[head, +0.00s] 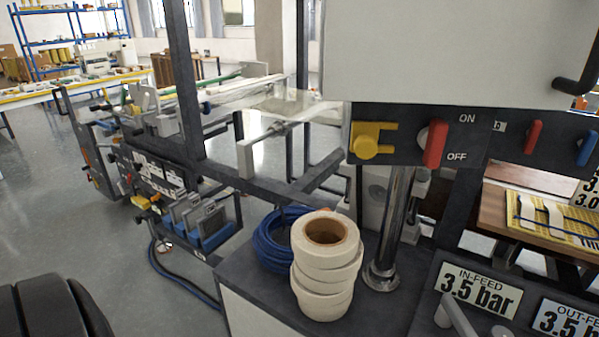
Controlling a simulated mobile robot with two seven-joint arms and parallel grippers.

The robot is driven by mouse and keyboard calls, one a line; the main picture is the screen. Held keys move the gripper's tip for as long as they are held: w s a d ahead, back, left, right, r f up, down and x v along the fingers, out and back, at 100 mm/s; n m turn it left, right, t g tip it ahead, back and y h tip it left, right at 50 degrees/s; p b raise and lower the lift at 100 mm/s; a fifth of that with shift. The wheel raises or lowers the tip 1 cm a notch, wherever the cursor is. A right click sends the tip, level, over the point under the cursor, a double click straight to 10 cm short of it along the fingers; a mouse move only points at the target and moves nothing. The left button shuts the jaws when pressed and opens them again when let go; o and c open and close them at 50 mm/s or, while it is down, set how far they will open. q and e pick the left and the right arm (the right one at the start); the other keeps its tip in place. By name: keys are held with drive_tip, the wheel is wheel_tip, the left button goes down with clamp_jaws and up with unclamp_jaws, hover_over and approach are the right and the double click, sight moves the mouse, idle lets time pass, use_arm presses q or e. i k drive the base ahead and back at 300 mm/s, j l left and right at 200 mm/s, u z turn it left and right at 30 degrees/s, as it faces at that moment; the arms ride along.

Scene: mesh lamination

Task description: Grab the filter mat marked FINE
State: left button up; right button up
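No filter mat with a readable FINE mark shows in the head view. Several grey flat pieces (190,212) stand in blue holders on the side of the machine, left of centre; I cannot tell what they are, and no marking on them is readable. Neither of my grippers shows in this view.
A stack of cream rolls (325,268) stands on the dark machine top beside a coiled blue hose (272,245). A control panel (435,138) with a red ON/OFF lever hangs above a chrome column (392,225). A yellow pegboard tray (570,238) lies at right. Grey floor (95,225) is open at left.

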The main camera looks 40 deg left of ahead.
sight(190, 217)
drive_tip(key=j+z, duration=0.2)
drive_tip(key=j, duration=0.35)
drive_tip(key=j+z, duration=0.2)
drive_tip(key=j, duration=0.35)
drive_tip(key=k+j+z, duration=0.2)
drive_tip(key=j, duration=0.3)
drive_tip(key=j+z, duration=0.2)
drive_tip(key=j, duration=0.35)
